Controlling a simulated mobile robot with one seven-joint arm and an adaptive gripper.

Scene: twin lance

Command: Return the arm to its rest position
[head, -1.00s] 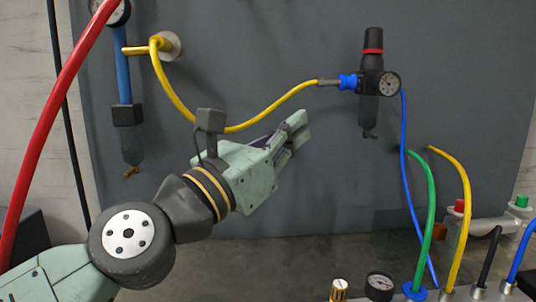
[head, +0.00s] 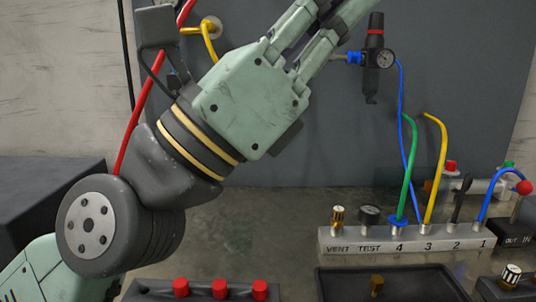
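My arm rises from the lower left in the head view. My gripper (head: 335,22) is pale green and points up and to the right. Its palm is large and close to the camera. Its fingers run out of the top edge of the picture, so their tips are hidden and I cannot tell whether they are open or shut, or hold anything. The wrist has two tan rings, with a small dark camera block beside it. The gripper covers part of the grey wall panel (head: 450,70) and most of the yellow hose (head: 209,46).
A manifold (head: 350,240) marked VENT, TEST and 4 to 1 carries green, yellow and blue hoses. A black tray (head: 390,272) holds a brass fitting. Red knobs (head: 220,288) stand at the front. A red hose passes behind my arm.

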